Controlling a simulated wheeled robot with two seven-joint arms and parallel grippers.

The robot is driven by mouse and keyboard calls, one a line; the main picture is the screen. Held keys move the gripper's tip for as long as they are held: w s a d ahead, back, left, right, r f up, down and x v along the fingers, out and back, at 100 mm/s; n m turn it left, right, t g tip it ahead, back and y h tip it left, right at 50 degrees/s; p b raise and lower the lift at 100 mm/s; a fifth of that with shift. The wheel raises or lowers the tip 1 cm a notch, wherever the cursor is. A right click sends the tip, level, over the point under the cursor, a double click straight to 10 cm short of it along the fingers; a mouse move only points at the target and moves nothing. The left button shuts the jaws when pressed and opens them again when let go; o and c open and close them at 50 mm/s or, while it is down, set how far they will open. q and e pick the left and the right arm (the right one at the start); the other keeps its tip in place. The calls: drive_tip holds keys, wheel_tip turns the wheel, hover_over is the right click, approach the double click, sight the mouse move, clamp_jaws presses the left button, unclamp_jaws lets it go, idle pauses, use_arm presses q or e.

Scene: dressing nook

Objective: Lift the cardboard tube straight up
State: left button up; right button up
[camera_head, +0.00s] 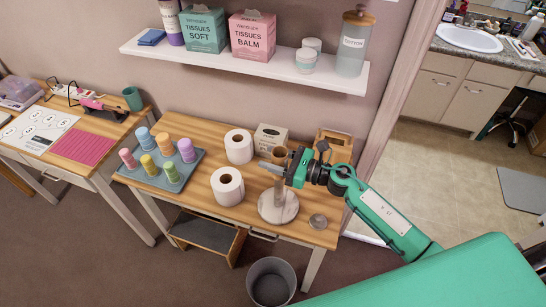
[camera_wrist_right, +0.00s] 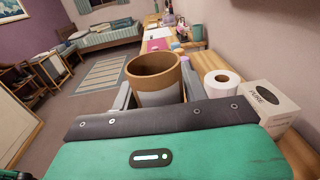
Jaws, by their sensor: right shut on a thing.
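The cardboard tube (camera_head: 280,154) shows as a brown, open-topped cylinder at the upper right of the wooden table. It stands large in the right wrist view (camera_wrist_right: 153,70), with a brown upper part and a greyish lower part. My right gripper (camera_head: 275,167) is shut on it, with a finger at each side of the tube (camera_wrist_right: 154,97). Below is a stand with a round marble base (camera_head: 278,207) and a pale upright. The gripper hides part of the tube, and I cannot tell whether the upright is inside it. My left gripper is not in view.
Two white paper rolls (camera_head: 228,186) (camera_head: 239,146), a tissue box (camera_head: 270,138), a wooden box (camera_head: 334,146) and a small glass dish (camera_head: 318,221) surround the stand. A wall shelf (camera_head: 245,66) with jars and boxes hangs behind. A grey bin (camera_head: 271,284) stands in front.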

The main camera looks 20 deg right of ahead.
wheel_tip(320, 180, up, 8)
drive_tip(key=p, duration=0.6)
drive_tip(key=shift+r, duration=0.25)
idle(0.5)
